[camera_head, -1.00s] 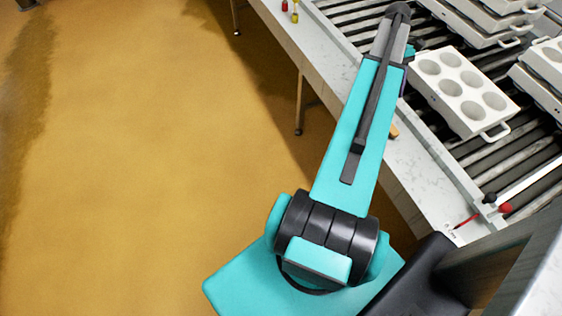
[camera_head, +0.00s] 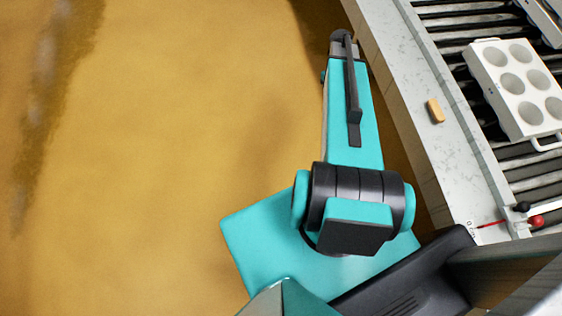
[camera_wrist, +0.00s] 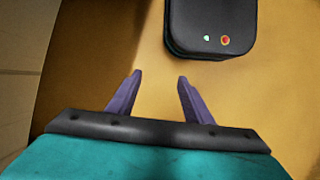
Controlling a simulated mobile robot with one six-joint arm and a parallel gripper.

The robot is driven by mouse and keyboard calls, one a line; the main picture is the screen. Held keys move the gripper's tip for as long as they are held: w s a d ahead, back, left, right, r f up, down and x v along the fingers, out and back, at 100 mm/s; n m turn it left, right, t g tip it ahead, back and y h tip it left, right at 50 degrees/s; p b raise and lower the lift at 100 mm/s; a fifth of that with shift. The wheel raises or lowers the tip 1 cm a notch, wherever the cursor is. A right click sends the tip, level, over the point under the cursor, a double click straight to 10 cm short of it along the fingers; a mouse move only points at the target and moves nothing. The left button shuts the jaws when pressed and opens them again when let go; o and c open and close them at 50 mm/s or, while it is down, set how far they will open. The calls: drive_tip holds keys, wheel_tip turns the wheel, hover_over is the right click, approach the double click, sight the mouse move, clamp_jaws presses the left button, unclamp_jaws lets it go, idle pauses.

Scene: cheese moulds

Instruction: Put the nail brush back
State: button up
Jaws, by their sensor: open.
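A small tan wooden block (camera_head: 435,110), which looks like the nail brush, lies on the pale marbled ledge beside the roller conveyor in the head view. My gripper (camera_wrist: 160,77) is open in the wrist view, its two purple fingers apart with nothing between them. The floor shows behind the fingers. In the head view my arm reaches up the picture over the floor, left of the ledge and apart from the block. The gripper itself is hidden there behind the arm. The block is not in the wrist view.
A white mould tray (camera_head: 496,66) with round hollows sits on the rollers (camera_head: 510,152) right of the ledge (camera_head: 402,92). A red-knobbed lever (camera_head: 537,221) and a black knob (camera_head: 521,207) stand at the lower right. The yellow-brown floor (camera_head: 180,130) at left is clear.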

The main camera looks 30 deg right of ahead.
drive_tip(key=s+a+f, duration=0.2)
drive_tip(key=a+f, duration=0.2)
drive_tip(key=a, duration=0.5)
drive_tip(key=s+a+f, duration=0.1)
drive_tip(key=a+f, duration=0.4)
drive_tip(key=a, duration=0.4)
drive_tip(key=s+a+f+n+g, duration=0.1)
drive_tip(key=s+a+f, duration=0.4)
drive_tip(key=s+a, duration=0.4)
drive_tip(key=a, duration=0.3)
drive_tip(key=shift+s+a+f+h, duration=0.25)
drive_tip(key=shift+s+f+h, duration=0.1)
drive_tip(key=shift+h, duration=0.05)
wheel_tip(320, 180, down, 3)
drive_tip(key=b, duration=0.3)
drive_tip(key=shift+s+r, duration=0.1)
